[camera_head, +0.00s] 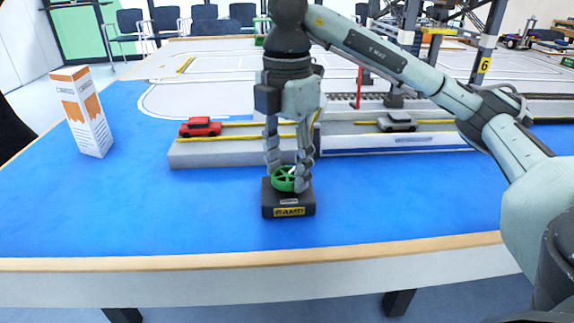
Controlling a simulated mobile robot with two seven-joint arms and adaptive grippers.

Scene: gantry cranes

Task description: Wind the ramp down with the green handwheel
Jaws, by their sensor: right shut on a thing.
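The green handwheel (284,181) sits on top of a small black box (288,205) with a yellow "RAMP" label, near the front of the blue table. My right gripper (288,180) points straight down over it, with its fingers closed around the wheel's rim. The fingers hide part of the wheel. A grey raised deck with a ramp edge (215,160) lies just behind the box, and the gripper covers some of it. I cannot tell the ramp's exact angle. My left gripper does not show.
An orange and white carton (83,112) stands upright at the left. Crane legs and rails are behind at the right. The blue table front is clear on both sides of the box.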

